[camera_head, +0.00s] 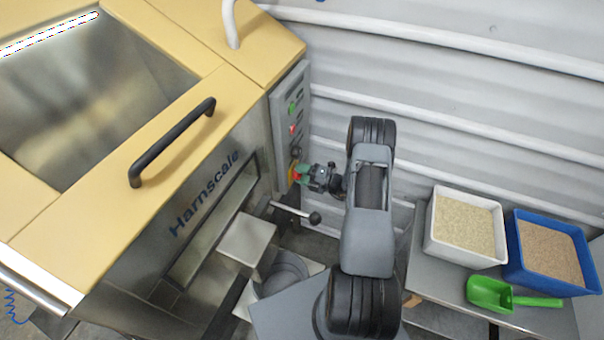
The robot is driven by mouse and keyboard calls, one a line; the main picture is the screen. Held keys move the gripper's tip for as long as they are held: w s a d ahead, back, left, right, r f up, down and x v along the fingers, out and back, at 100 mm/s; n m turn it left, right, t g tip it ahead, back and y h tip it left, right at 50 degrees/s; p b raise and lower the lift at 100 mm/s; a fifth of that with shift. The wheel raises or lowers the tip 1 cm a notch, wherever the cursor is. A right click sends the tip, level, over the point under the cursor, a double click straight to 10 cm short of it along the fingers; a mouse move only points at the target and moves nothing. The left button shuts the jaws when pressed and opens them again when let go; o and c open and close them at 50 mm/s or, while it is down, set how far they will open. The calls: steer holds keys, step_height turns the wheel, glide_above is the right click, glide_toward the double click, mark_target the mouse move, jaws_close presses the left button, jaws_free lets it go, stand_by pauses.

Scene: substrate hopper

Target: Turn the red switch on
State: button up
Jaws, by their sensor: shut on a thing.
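The red switch (297,172) sits on a yellow plate (291,177) low on the grey control panel (277,113), on the side of the hopper. Only a small red part of it shows; the rest is hidden by my gripper. My gripper (303,174) reaches in from the right and is shut on the red switch. I cannot tell from this view which position the switch is in.
A green button (292,107), a red button (292,129) and a dark knob (295,152) are above on the panel. A ball-ended lever (296,212) sticks out below my gripper. White tub (466,194), blue tub (552,215) and green scoop (494,294) stand right. Ribbed wall behind.

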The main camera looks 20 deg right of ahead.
steer(key=o, duration=0.9)
steer(key=b+v, duration=0.1)
steer(key=v, duration=1.3)
